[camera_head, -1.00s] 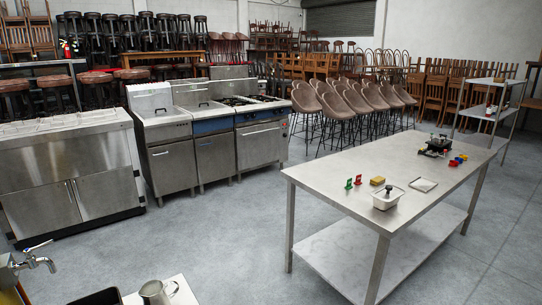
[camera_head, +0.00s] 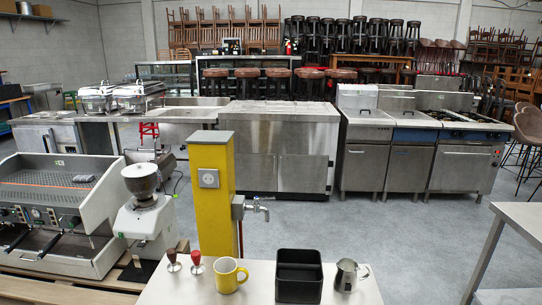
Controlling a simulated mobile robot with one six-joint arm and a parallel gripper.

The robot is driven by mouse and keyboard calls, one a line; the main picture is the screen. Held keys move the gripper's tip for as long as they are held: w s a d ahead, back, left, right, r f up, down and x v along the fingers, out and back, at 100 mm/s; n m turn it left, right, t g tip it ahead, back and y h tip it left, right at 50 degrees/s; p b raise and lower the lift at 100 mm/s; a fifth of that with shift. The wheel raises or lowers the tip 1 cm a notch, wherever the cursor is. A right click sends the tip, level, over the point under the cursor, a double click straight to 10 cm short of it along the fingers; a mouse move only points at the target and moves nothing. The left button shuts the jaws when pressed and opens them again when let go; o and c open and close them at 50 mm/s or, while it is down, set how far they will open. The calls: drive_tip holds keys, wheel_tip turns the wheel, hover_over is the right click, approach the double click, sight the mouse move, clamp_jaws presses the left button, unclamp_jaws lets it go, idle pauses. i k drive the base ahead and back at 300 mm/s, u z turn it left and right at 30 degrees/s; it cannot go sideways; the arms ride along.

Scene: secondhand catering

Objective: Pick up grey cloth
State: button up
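A small flat grey patch (camera_head: 83,178) lies on top of the espresso machine (camera_head: 60,205) at the left. It may be the grey cloth, but it is too small to tell. No other grey cloth can be made out in this view. My gripper is not in view.
A white-topped counter (camera_head: 245,292) in front holds two tampers (camera_head: 196,262), a yellow mug (camera_head: 228,275), a black bin (camera_head: 299,275) and a metal jug (camera_head: 347,274). A yellow post with a tap (camera_head: 212,200) stands behind it. A steel table (camera_head: 525,222) edges in at right. Grey floor (camera_head: 390,225) lies open between.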

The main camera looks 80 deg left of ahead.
sight(90, 178)
drive_tip(key=u, duration=0.85)
drive_tip(key=i, duration=2.45)
drive_tip(key=u, duration=1.9)
drive_tip(key=i, duration=4.15)
